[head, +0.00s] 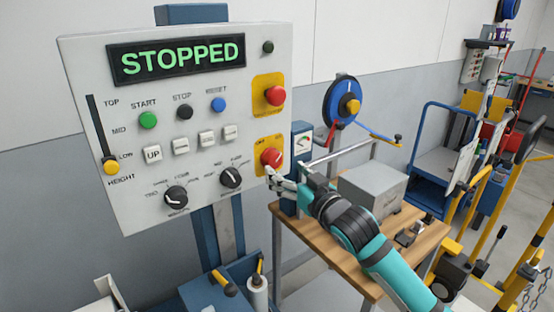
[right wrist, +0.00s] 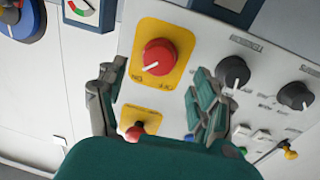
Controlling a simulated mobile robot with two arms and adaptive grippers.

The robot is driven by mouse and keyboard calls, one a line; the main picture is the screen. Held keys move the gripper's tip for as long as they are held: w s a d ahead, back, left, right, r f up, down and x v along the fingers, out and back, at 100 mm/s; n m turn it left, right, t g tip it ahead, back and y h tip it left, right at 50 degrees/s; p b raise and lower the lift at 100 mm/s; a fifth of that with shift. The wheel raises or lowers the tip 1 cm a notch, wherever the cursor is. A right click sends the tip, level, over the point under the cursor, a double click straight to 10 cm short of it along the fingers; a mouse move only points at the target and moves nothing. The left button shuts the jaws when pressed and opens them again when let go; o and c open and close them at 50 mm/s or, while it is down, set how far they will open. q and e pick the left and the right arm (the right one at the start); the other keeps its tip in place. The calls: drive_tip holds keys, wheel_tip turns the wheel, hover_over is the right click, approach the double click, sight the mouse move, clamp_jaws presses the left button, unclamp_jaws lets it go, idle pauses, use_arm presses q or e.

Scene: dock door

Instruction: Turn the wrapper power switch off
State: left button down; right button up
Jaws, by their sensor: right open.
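The wrapper power switch (head: 272,157) is a red rotary knob on a yellow plate at the lower right of the control panel (head: 130,195). Its white mark points to the upper right in the head view. In the right wrist view the panel appears upside down, and the red knob (right wrist: 160,57) shows with its mark toward the lower left. My right gripper (head: 272,176) is open just below and in front of the knob. In the right wrist view its fingers stand apart on either side of the yellow plate, with nothing between them. My left gripper is not in view.
A red mushroom button (head: 275,95) sits on a yellow plate above the switch. Black dials (head: 230,177) lie to its left. The display (head: 178,59) reads STOPPED. A wooden bench (head: 325,245) with a grey box (head: 373,187) stands to the right, under my arm.

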sight(275, 162)
drive_tip(key=shift+p+x, duration=0.4)
drive_tip(key=shift+x, duration=2.25)
drive_tip(key=shift+c, duration=0.2)
drive_tip(key=c, duration=1.1)
